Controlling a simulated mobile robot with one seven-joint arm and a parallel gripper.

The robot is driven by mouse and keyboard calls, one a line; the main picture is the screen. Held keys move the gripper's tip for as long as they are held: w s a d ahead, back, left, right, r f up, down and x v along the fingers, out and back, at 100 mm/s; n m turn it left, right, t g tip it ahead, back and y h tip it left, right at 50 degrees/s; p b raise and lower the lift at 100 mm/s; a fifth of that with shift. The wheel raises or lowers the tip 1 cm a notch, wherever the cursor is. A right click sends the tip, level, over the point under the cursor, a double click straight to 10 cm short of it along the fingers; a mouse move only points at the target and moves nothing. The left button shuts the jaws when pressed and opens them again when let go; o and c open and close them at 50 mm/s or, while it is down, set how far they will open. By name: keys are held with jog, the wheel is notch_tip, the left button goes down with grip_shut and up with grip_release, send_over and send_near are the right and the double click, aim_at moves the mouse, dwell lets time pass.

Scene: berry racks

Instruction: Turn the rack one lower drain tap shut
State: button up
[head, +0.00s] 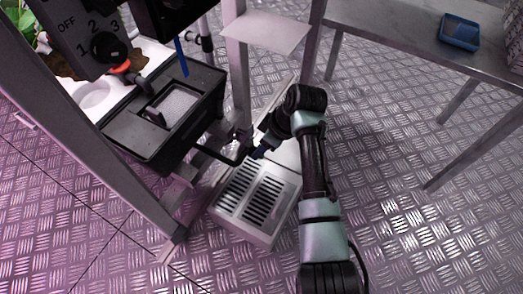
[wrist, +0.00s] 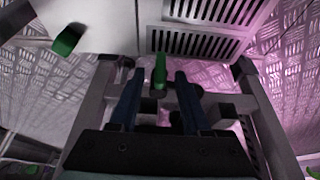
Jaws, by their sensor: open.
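A green tap handle (wrist: 160,70) stands upright in the wrist view, on dark pipework at the rack's frame. My gripper (wrist: 158,82) is open, with one blue finger on each side of the handle. The handle lies between the fingertips with a gap showing on both sides. In the head view my gripper (head: 259,152) is low beside the rack post, at the end of the black drain pipe (head: 217,156). The handle itself is hard to make out there. No label shows which rack this is.
A grated floor drain box (head: 230,212) lies below my gripper. A black tank (head: 165,120) and a dial panel (head: 85,38) are on the rack at left. A second green piece (wrist: 68,40) shows in the wrist view. A bench with a blue tray (head: 459,33) stands at right.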

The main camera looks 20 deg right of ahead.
jog(key=shift+a+f, duration=0.1)
jog(key=shift+f, duration=0.1)
grip_shut()
